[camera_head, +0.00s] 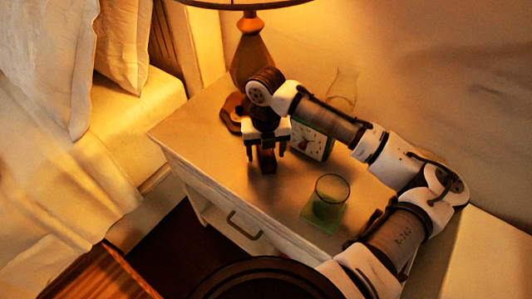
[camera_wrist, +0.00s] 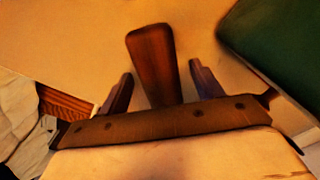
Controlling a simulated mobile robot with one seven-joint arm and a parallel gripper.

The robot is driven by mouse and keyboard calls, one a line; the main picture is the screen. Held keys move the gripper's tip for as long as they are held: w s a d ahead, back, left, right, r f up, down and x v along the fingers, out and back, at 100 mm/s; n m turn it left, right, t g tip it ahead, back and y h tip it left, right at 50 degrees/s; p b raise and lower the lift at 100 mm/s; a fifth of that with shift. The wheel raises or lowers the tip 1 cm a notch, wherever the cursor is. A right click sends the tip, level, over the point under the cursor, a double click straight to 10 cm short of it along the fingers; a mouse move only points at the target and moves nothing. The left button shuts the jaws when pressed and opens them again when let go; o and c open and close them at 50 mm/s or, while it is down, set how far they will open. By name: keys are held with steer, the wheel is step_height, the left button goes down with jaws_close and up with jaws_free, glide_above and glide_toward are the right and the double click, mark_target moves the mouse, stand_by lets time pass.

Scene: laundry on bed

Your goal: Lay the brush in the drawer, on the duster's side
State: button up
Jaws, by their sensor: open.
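A brown wooden piece, which looks like the brush's handle (camera_wrist: 152,60), stands out between the fingers in the wrist view. It also shows below my gripper in the head view (camera_head: 267,161). The rest of it is hidden. My gripper (camera_head: 266,152) is over the nightstand top, pointing down, with its fingers apart on either side of the handle. In the wrist view my gripper (camera_wrist: 161,69) shows gaps between both fingers and the handle. The drawer (camera_head: 244,226) is in the nightstand's front and looks shut. I see no duster.
On the nightstand (camera_head: 190,130) are a lamp (camera_head: 252,55), a brown wooden object (camera_head: 234,112), a clock (camera_head: 312,143) close to the gripper, and a glass (camera_head: 331,191) on a green coaster (camera_head: 322,217). The bed (camera_head: 125,140) is at left. The top's left front is clear.

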steer(key=shift+c, duration=0.3)
steer(key=c, duration=1.1)
steer(key=shift+r, duration=0.1)
steer(key=shift+r, duration=0.15)
step_height(320, 180, up, 6)
steer(key=shift+a+r, duration=0.1)
steer(key=s+a, duration=0.3)
steer(key=s, duration=0.2)
steer(key=s+a+b, duration=0.1)
steer(key=s+a, duration=0.3)
steer(key=s, duration=0.1)
steer(key=s+a, duration=0.4)
steer(key=s, duration=0.2)
steer(key=shift+a+r+b, duration=0.2)
steer(key=shift+a+b, duration=0.05)
steer(key=shift+b, duration=0.15)
